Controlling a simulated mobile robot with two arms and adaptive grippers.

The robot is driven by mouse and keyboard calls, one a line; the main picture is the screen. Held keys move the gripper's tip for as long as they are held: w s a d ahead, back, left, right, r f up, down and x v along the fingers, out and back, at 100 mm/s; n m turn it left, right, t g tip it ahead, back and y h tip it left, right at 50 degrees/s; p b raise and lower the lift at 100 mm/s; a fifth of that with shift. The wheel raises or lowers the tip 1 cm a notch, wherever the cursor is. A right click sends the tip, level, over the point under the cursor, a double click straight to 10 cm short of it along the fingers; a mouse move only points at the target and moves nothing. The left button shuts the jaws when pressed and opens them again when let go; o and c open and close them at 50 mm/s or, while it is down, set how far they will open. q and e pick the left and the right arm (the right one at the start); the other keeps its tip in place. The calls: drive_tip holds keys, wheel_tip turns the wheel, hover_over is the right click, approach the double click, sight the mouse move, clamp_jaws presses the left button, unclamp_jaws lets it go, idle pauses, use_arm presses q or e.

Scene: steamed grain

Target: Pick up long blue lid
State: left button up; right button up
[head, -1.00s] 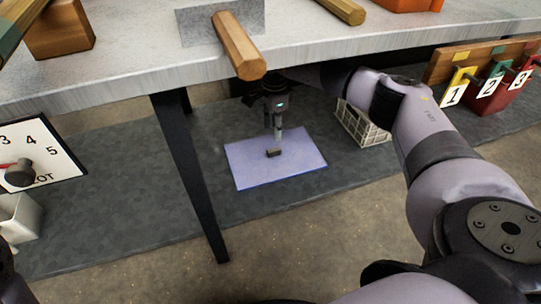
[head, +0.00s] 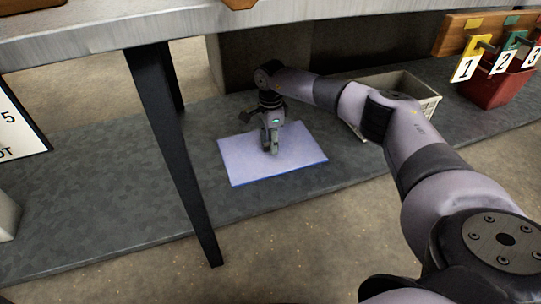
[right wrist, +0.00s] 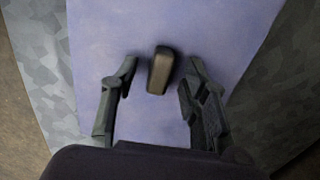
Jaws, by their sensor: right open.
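The long blue lid (head: 300,151) lies flat on the grey lower shelf under the table in the head view. It is a pale blue-violet rectangle and fills much of the right wrist view (right wrist: 215,40). Its small dark brown handle (right wrist: 160,70) stands at the middle of the lid, between and slightly beyond my fingertips. My right gripper (head: 271,146) is over the middle of the lid and hides the handle in the head view. Its two fingers (right wrist: 158,80) are open on either side of the handle, with gaps showing. My left gripper is not in view.
A white basket (head: 415,92) stands behind my right arm. A red bin (head: 497,86) with number tags is at the far right. A black table leg (head: 180,150) stands left of the lid. The shelf (head: 100,200) left of the leg is mostly bare.

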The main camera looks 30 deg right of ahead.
drive_tip(key=shift+c, duration=0.6)
clamp_jaws()
drive_tip(key=shift+r, duration=0.1)
